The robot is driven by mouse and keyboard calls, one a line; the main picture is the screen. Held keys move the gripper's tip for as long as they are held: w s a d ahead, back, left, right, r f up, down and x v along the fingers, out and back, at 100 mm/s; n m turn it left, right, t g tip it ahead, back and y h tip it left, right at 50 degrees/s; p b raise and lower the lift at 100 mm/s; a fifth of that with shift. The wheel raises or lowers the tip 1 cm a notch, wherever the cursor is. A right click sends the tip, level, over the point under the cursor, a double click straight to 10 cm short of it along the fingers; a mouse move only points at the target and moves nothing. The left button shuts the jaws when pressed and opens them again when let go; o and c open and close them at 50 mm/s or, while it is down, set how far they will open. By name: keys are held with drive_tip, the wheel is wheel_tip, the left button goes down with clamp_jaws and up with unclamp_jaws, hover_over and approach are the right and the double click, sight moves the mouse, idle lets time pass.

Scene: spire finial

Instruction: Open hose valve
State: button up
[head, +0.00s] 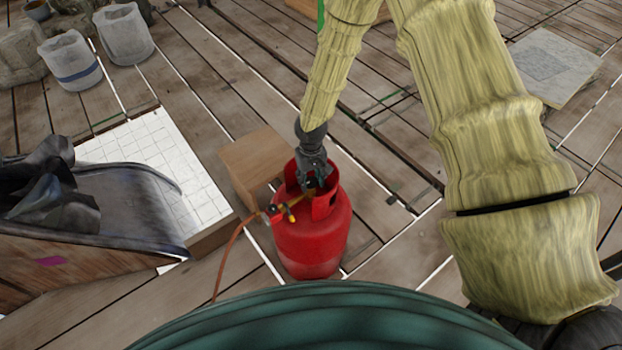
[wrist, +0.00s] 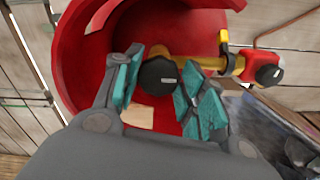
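A red gas cylinder (head: 312,240) stands upright on the deck, and its red collar (wrist: 75,50) surrounds the valve in the wrist view. A black round knob (wrist: 158,80) sits on the yellow valve body inside the collar. A yellow pipe (wrist: 208,62) runs right to the hose valve (wrist: 268,66), which has a red part, a black end and a yellow-black lever (wrist: 224,44). The hose valve also shows in the head view (head: 281,212). My gripper (wrist: 160,84) is open above the collar, its teal-padded fingers either side of the black knob. I cannot tell whether they touch it.
An orange hose (head: 230,252) runs from the valve down to the left. A cardboard-brown box (head: 254,160) stands just behind the cylinder. A wooden crate-like object with dark material (head: 115,215) is at left.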

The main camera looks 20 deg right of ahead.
drive_tip(key=shift+n, duration=0.3)
drive_tip(key=shift+c, duration=0.2)
drive_tip(key=shift+r+n+p, duration=0.15)
drive_tip(key=shift+n+p, duration=0.75)
drive_tip(key=n+p, duration=0.1)
drive_tip(key=n, duration=0.2)
drive_tip(key=shift+d+n+p, duration=0.1)
drive_tip(key=shift+n+p, duration=0.3)
drive_tip(key=n+p, duration=0.2)
drive_tip(key=n, duration=0.3)
drive_tip(key=shift+w+d+n, duration=0.1)
drive_tip(key=shift+w+n, duration=0.05)
drive_tip(key=shift+n, duration=0.25)
drive_tip(key=o, duration=1)
drive_tip(key=shift+o, duration=0.2)
